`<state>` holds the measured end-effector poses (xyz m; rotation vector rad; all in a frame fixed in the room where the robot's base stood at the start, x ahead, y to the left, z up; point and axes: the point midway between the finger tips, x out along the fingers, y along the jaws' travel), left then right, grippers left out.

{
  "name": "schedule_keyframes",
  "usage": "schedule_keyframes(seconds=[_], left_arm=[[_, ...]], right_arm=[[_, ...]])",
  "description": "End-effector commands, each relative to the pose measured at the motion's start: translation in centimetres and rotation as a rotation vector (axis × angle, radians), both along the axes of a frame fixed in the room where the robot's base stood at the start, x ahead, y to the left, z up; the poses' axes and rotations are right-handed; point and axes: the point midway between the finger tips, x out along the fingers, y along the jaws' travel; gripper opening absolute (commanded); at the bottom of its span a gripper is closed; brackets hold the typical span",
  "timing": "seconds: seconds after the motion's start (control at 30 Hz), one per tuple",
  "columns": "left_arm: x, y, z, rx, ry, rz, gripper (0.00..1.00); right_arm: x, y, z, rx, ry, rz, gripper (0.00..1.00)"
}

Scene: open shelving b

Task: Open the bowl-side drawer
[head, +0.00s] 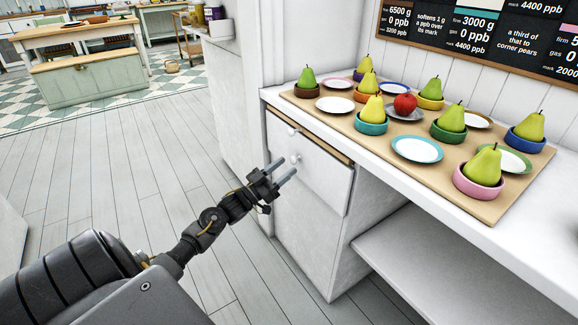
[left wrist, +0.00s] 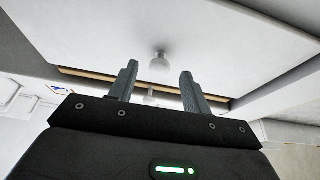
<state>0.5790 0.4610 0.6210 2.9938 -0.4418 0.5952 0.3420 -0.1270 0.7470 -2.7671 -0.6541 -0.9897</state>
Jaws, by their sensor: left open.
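The white drawer front (head: 315,178) is in the cabinet under the counter. A brown strip shows along its top edge; I cannot tell how far it stands out. A small pale knob (head: 295,158) sits on the front, and a second knob (head: 293,131) shows just above it. My left gripper (head: 282,172) is open and empty, its fingertips close to the lower knob. In the left wrist view a knob (left wrist: 160,61) appears between and beyond the two fingertips (left wrist: 159,72); I see no contact. My right gripper is not in view.
On the counter a brown board (head: 485,208) carries several bowls of pears, several plates and a red apple (head: 405,104). An open lower shelf (head: 440,262) is right of the cabinet. The plank floor (head: 110,190) to the left is clear.

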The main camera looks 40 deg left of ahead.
Motion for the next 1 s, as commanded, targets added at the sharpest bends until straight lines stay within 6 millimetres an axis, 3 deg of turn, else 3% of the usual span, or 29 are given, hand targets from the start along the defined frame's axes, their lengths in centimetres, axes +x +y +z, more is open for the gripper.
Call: schedule_keyframes(seconds=[0.2,0.57,0.93,1.0], left_arm=[[2.1,-0.6,0.9,0.000,-0.001,-0.001,0.48],[2.4,-0.7,1.0,0.000,0.000,0.000,0.48],[2.4,-0.7,1.0,0.000,0.000,0.001,0.00],[2.4,-0.7,1.0,0.000,0.000,0.001,0.00]], right_arm=[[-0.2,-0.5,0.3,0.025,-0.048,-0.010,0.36],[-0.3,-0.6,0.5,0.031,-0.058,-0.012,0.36],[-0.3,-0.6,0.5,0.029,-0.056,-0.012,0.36],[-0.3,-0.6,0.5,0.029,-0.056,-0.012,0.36]])
